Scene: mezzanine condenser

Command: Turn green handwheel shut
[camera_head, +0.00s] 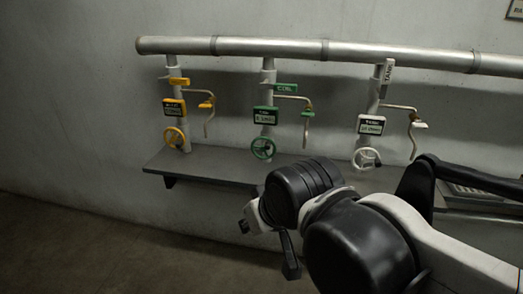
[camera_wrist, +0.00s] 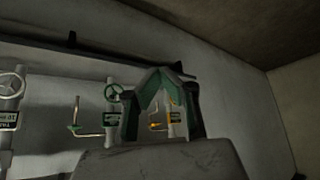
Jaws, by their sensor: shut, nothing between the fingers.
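The green handwheel (camera_head: 263,148) is on the middle pipe, low, just above the grey shelf. A green tag and a dark label plate (camera_head: 265,115) are above it. In the wrist view, which is upside down, the green handwheel (camera_wrist: 113,92) shows left of my gripper (camera_wrist: 160,72). The gripper's fingers meet at their tips, shut and empty, apart from the wheel. In the head view my arm's end is in front of the shelf, below and right of the wheel; its fingertips are hard to make out.
A yellow handwheel (camera_head: 174,138) is to the left and a white handwheel (camera_head: 366,158) to the right. Bent cranks, one with a green grip (camera_head: 308,113), stick out beside the pipes. The grey shelf (camera_head: 215,165) runs below; a thick pipe (camera_head: 270,47) runs above.

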